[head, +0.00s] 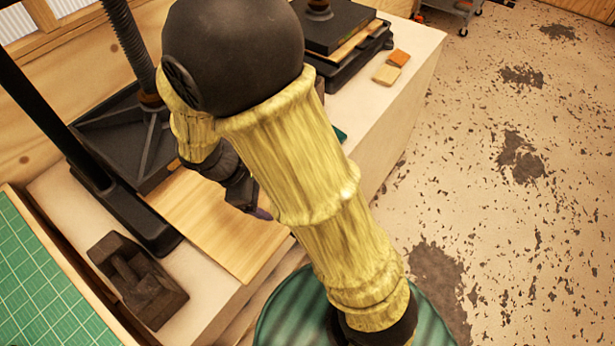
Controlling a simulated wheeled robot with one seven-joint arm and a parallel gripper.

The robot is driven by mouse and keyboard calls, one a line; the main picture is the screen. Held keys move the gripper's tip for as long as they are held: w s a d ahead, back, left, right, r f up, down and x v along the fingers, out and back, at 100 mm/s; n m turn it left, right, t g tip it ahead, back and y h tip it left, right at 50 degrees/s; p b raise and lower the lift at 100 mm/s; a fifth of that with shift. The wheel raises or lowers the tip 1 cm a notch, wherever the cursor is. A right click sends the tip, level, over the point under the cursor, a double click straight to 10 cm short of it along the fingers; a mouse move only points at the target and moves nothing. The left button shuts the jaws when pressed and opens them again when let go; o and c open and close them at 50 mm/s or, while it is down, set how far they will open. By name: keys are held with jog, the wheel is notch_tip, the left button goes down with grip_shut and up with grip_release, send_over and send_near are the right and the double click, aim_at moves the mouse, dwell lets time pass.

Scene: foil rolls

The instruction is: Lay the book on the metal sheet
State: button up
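My gripper (242,190) is the dark end of my arm, just above the right part of a light wooden board. My yellow-sleeved arm hides most of it, so I cannot tell whether its fingers are open or shut. A small purple patch (262,213) shows at its tip; I cannot tell whether it is part of a book or whether it is held. A teal corner (340,134) shows behind my arm on the bench and may belong to a book. I cannot clearly make out a metal sheet.
The pale bench (408,62) carries a black screw press (130,130) with the wooden board (205,222) before it. A dark iron block (137,280) and a green gridded mat (45,285) are at left. A second press (335,30) and small orange block (398,57) stand farther back.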

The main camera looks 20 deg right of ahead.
jog(key=d+m+y, duration=0.1)
jog(key=m, duration=0.1)
jog(key=s+d+r+m+y, duration=0.1)
jog(key=d+m, duration=0.1)
jog(key=d+m+y, duration=0.1)
jog(key=m, duration=0.1)
jog(key=shift+s+d+r+y, duration=0.2)
jog(key=shift+s+r+y, duration=0.1)
jog(key=shift+s+r, duration=0.1)
jog(key=d+m+t, duration=0.1)
jog(key=m, duration=0.1)
jog(key=d+r+m+t+y, duration=0.1)
jog(key=d+m, duration=0.1)
jog(key=s+d+r+m, duration=0.1)
jog(key=m, duration=0.2)
jog(key=shift+d+r+t+y, duration=0.2)
jog(key=shift+r+t+y, duration=0.05)
jog(key=shift+t+y, duration=0.15)
